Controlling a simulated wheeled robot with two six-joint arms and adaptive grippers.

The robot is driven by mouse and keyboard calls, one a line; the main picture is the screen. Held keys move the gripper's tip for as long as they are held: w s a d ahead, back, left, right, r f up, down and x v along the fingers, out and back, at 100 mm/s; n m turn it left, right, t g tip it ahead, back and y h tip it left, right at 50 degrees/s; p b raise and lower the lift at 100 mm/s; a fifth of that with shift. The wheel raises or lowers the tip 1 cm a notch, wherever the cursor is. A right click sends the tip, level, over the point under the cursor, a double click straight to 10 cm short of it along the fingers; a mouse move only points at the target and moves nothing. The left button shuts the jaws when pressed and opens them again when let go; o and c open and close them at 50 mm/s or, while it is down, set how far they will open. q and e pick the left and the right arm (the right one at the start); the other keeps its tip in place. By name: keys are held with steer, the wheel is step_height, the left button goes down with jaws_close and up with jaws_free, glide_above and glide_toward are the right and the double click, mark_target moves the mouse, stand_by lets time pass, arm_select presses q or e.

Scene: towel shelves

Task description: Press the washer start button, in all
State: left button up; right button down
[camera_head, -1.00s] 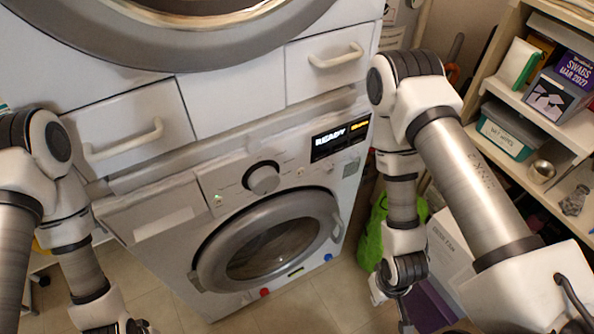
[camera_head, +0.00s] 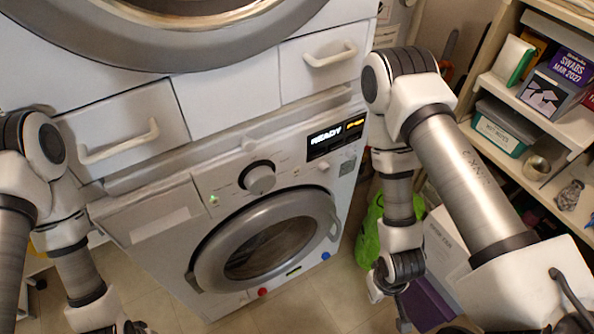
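The white front-loading washer (camera_head: 165,226) stands ahead, its round door (camera_head: 212,246) shut. Its panel has a dial (camera_head: 260,180), a small white button (camera_head: 324,166), a green light (camera_head: 213,199) and a lit display (camera_head: 336,137) reading "READY" with amber characters. I cannot tell for sure which control is the start button. My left gripper (camera_head: 136,328) is at the bottom edge, mostly cut off, left of and apart from the washer. My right gripper (camera_head: 402,317) hangs low, right of the washer and apart from it; its fingers are too small and dark to read.
A second machine with a large round door (camera_head: 185,48) sits above, over two handled drawers (camera_head: 120,125). At right are shelves (camera_head: 485,138) with boxes and a teal bin (camera_head: 499,137). A green bag (camera_head: 368,232) and a carton (camera_head: 446,250) stand behind my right arm. Tiled floor shows below.

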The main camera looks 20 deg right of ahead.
stand_by(0.9)
steer(key=w+a+r+n+t+y, duration=0.3)
steer(key=w+r+n, duration=0.3)
steer(key=n, duration=0.8)
steer(key=w+a+r+n+t+y, duration=0.3)
steer(key=w+r+n, duration=0.3)
steer(key=w+n, duration=0.7)
steer(key=shift+w+a+n+t, duration=0.3)
steer(key=shift+a+n+t, duration=0.35)
steer(key=shift+t, duration=0.25)
steer(key=shift+w, duration=0.15)
